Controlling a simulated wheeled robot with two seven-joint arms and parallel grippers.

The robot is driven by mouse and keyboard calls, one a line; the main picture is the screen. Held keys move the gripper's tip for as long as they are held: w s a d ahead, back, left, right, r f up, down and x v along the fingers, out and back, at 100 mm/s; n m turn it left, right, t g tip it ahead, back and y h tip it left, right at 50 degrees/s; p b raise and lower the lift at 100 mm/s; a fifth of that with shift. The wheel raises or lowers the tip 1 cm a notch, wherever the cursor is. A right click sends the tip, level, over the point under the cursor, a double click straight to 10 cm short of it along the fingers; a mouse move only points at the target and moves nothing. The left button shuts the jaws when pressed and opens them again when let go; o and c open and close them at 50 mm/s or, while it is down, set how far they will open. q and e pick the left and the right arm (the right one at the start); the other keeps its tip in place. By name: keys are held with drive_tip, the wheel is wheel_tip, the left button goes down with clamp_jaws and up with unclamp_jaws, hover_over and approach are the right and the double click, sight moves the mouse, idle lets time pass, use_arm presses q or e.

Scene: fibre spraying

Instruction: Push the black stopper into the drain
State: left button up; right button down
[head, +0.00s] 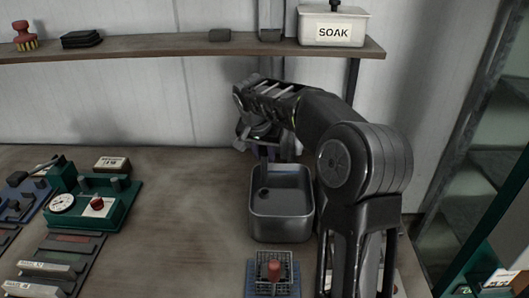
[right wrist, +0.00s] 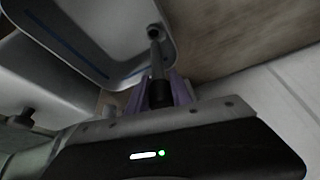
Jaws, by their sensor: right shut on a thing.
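The grey metal basin (head: 282,232) stands on the bench in front of my right arm. A small dark round spot (head: 263,193) shows inside it at the left; I cannot tell whether it is the drain or the black stopper. My right gripper (head: 265,150) is at the basin's back edge, partly hidden by its own wrist. In the right wrist view, its purple-grey fingers (right wrist: 160,93) are shut on a dark rod (right wrist: 156,62) whose rounded end reaches over the basin (right wrist: 95,35). I cannot tell whether this rod is a tap or holds the stopper. My left gripper is out of view.
A shelf (head: 150,47) above carries a white SOAK tub (head: 334,27). A rack with a red-topped piece (head: 274,270) stands just in front of the basin. A green tray with a gauge (head: 118,205) lies at left. The bench between is clear.

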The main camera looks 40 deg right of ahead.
sight(263, 163)
drive_tip(key=shift+f+b, duration=0.8)
drive_tip(key=shift+f, duration=0.5)
idle(1.0)
drive_tip(key=shift+f+b, duration=1.45)
drive_tip(key=c, duration=1.1)
unclamp_jaws()
drive_tip(key=shift+r, duration=0.1)
drive_tip(key=shift+a, duration=0.1)
